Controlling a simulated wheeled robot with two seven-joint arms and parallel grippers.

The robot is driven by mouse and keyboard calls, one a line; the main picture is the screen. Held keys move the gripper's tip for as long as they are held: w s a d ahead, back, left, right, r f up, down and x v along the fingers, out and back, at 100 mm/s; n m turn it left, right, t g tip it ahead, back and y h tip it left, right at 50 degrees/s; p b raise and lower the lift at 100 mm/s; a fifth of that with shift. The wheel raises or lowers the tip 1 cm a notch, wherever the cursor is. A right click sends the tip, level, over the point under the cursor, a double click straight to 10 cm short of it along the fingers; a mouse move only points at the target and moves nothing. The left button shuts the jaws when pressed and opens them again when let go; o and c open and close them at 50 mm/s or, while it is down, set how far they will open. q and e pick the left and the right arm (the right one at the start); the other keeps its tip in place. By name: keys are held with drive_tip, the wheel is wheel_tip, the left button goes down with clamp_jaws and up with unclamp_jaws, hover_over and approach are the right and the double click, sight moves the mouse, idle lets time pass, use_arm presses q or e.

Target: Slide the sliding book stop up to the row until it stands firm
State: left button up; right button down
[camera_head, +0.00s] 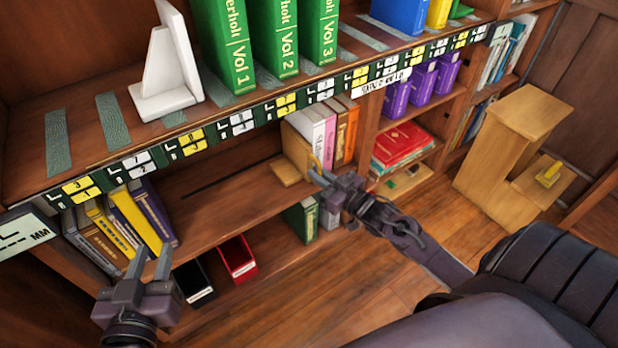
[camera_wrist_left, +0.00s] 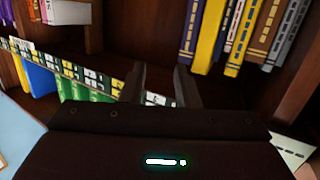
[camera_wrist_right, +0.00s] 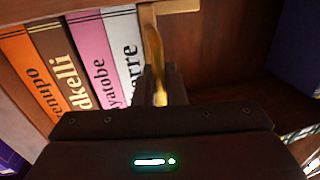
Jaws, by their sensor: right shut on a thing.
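The sliding book stop (camera_head: 296,150) is a light wooden upright with a flat foot on the middle shelf. It stands at the left end of a row of white, pink and orange books (camera_head: 328,132). My right gripper (camera_head: 320,178) is shut on the stop's front edge. In the right wrist view the stop (camera_wrist_right: 152,45) is between the fingertips, close beside the white book (camera_wrist_right: 124,45); I cannot tell if they touch. My left gripper (camera_head: 155,265) is open and empty, in front of the leaning books at the shelf's left end.
Yellow and dark books (camera_head: 130,220) lean at the left of the same shelf, with bare shelf between. A white bookend (camera_head: 168,70) and green volumes (camera_head: 222,45) stand on the shelf above. Black and red boxes (camera_head: 237,258) sit below. A wooden step stool (camera_head: 510,150) stands right.

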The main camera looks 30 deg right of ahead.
use_arm(q)
drive_tip(key=shift+s+f, duration=0.15)
drive_tip(key=shift+f, duration=0.35)
use_arm(e)
drive_tip(key=shift+w+d+r, duration=0.1)
drive_tip(key=shift+d, duration=0.45)
drive_tip(key=c, duration=1.6)
unclamp_jaws()
use_arm(q)
drive_tip(key=shift+g, duration=0.3)
